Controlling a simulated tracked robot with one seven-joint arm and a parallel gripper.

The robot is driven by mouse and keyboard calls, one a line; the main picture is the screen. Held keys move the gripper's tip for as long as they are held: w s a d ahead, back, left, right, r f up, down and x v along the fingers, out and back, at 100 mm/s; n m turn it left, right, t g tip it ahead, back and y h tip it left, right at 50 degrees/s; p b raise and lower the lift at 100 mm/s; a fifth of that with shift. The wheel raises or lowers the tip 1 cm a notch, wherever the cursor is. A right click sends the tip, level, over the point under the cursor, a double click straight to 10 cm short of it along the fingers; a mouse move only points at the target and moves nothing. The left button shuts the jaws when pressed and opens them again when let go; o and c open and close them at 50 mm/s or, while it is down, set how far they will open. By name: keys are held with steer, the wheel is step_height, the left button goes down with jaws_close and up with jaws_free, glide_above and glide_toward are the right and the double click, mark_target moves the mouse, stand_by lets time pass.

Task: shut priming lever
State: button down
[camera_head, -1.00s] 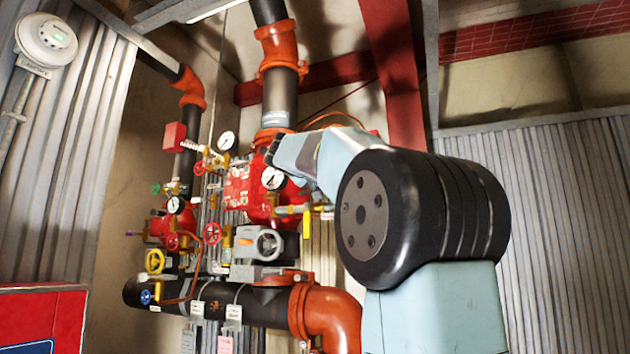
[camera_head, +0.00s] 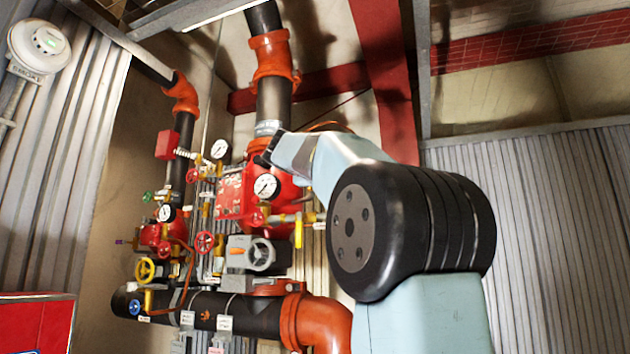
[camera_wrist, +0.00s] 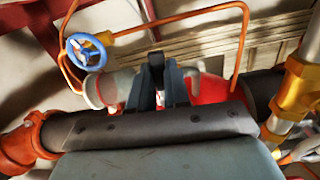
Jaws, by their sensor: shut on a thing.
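My arm hides the right part of the valve top in the head view.
A blue handwheel (camera_wrist: 86,52) and a curved copper tube (camera_wrist: 178,17) lie beyond the gripper. A yellow lever (camera_head: 298,235) hangs below a brass fitting. A red pipe elbow (camera_head: 322,318) is below.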

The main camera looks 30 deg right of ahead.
steer(key=shift+w+n, duration=0.1)
steer(key=shift+n, duration=0.4)
steer(key=c, duration=1.1)
jaws_free()
steer(key=shift+r, duration=0.1)
steer(key=shift+a, duration=0.1)
steer(key=v, duration=1.3)
steer(key=shift+s+a, duration=0.25)
